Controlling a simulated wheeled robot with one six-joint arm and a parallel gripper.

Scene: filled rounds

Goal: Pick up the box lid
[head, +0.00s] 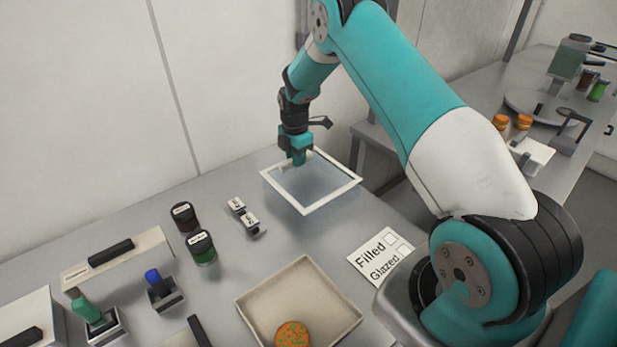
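The box lid (334,197), a white square frame around a clear window, is at the back of the table in the head view. My gripper (298,162) points down at the lid's far edge and overlaps it in the picture. The fingers are small and partly merged with the rim, so I cannot tell whether they are closed on it. I also cannot tell whether the lid rests on the table or is slightly raised. The open box (257,325) stands at the front, with an orange round with green specks (292,335) inside.
A card reading "Filled" and "Glazed" (380,258) lies right of the box. Two dark-lidded jars (202,248) and two small labelled blocks (243,215) stand left of the lid. Blue-topped (155,278) and green-topped (86,309) tools stand in holders front left. A wall rises behind.

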